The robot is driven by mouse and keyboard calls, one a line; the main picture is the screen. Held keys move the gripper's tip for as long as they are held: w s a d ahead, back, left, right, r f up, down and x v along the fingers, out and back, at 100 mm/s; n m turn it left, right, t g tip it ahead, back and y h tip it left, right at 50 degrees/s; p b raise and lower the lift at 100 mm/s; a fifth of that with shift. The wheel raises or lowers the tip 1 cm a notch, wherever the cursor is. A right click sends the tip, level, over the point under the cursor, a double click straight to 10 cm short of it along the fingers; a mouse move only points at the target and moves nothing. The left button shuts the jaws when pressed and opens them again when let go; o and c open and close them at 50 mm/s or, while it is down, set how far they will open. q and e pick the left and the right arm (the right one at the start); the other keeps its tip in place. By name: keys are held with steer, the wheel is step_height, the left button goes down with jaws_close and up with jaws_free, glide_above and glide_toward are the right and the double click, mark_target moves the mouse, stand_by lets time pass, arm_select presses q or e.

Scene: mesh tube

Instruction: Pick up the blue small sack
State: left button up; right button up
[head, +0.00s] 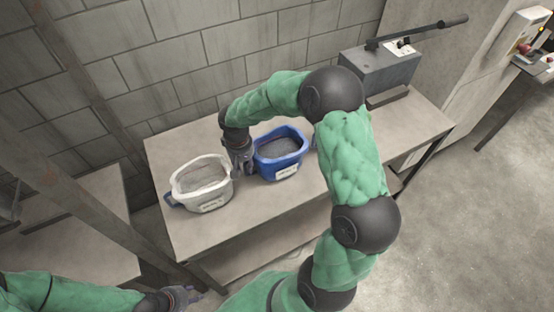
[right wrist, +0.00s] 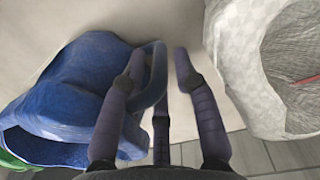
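The blue small sack (head: 279,172) stands on the table with grey contents and a pale label on its front. In the right wrist view the blue sack (right wrist: 70,85) fills the left side, and its loop handle (right wrist: 157,75) lies between my right gripper's spread fingers. My right gripper (head: 241,168) points down at the left side of the blue sack, between it and the white sack. It also shows in the right wrist view (right wrist: 160,62), open. Whether a finger touches the handle is unclear. My left gripper (head: 188,294) is low at the left, away from the table; its fingers are too small to judge.
A white sack (head: 203,200) with grey contents stands to the left, close to my right gripper. A grey machine with a lever (head: 380,72) stands at the table's far right. The table (head: 225,235) is clear in front of the sacks. A block wall runs behind.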

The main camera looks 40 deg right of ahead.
steer(key=shift+f, duration=0.15)
jaws_close()
steer(key=shift+r, duration=0.25)
